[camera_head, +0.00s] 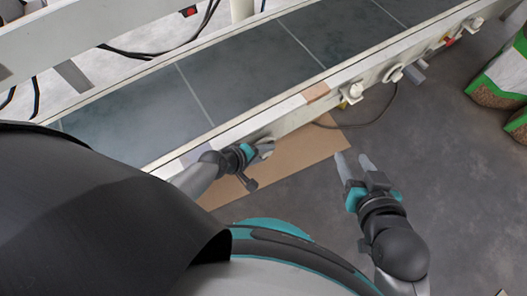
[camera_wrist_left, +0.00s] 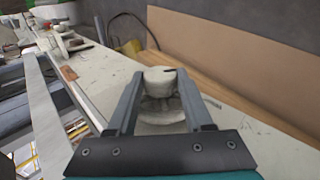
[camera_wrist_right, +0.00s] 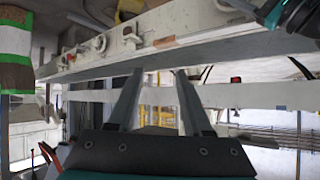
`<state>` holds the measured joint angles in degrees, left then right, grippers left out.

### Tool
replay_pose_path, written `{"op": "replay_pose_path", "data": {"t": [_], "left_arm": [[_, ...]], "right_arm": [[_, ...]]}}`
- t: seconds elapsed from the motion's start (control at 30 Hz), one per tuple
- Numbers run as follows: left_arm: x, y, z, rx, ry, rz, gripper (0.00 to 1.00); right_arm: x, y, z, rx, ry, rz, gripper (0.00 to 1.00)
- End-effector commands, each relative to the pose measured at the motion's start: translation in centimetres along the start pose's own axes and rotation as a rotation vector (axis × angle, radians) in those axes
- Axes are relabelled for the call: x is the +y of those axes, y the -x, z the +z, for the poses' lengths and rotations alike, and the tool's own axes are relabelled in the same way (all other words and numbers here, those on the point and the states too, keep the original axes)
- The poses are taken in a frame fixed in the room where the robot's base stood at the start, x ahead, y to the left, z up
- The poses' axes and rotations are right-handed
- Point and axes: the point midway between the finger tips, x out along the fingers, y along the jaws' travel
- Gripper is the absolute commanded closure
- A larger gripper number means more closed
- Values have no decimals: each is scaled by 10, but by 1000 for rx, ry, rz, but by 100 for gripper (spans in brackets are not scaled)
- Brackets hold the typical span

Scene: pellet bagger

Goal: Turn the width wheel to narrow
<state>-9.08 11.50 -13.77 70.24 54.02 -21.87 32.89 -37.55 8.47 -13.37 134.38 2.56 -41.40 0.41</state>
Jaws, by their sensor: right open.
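A pale round wheel (camera_head: 264,147) sticks out from the near side of the long machine rail. I take it for the width wheel; no label on it is readable. My left gripper (camera_head: 257,156) is at this wheel. In the left wrist view the wheel (camera_wrist_left: 160,78) sits between the two fingertips, its top showing a dark mark. Its sides lie close to both fingers, and I cannot tell whether they press on it. My right gripper (camera_head: 354,163) is open and empty, above the floor to the right, apart from the rail. Its spread fingers show in the right wrist view (camera_wrist_right: 158,76).
Several more knobs (camera_head: 394,73) line the rail further right, with a yellow part (camera_head: 352,92) among them. A brown board (camera_head: 305,160) lies below the rail. A dark cable (camera_head: 370,120) curves on the floor. Green-and-white bags (camera_head: 500,72) stand at the right. Floor around my right gripper is clear.

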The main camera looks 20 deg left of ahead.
Motion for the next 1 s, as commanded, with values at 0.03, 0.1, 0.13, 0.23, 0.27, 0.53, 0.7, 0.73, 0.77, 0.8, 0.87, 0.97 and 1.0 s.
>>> {"op": "replay_pose_path", "data": {"t": [0.03,0.1,0.13,0.23,0.27,0.53,0.7,0.73,0.77,0.8,0.87,0.97,1.0], "left_arm": [[0,0,0,0,0,0,57],[0,0,0,0,0,0,65],[0,0,0,0,0,0,69],[0,0,0,0,0,-1,80],[0,0,0,0,0,-1,83],[0,0,0,0,0,-1,100],[0,0,0,0,0,-6,100],[0,1,0,1,0,-7,100],[0,1,0,1,0,-9,100],[1,1,0,1,0,-13,100],[1,1,0,2,-1,-19,100],[2,1,0,3,-1,-32,100],[2,1,0,3,-2,-39,100]], "right_arm": [[0,0,0,0,0,0,50],[0,0,0,0,0,0,50],[0,0,0,0,0,0,50],[0,0,0,0,0,0,50],[0,0,0,0,0,0,50],[0,0,0,-1,1,1,50],[1,2,2,-22,2,5,50],[3,2,3,-35,4,10,50],[6,3,2,-46,5,15,50],[7,4,3,-64,6,21,50],[10,7,4,-94,7,29,50],[17,13,8,-159,9,48,50],[20,17,9,-191,10,58,50]]}}
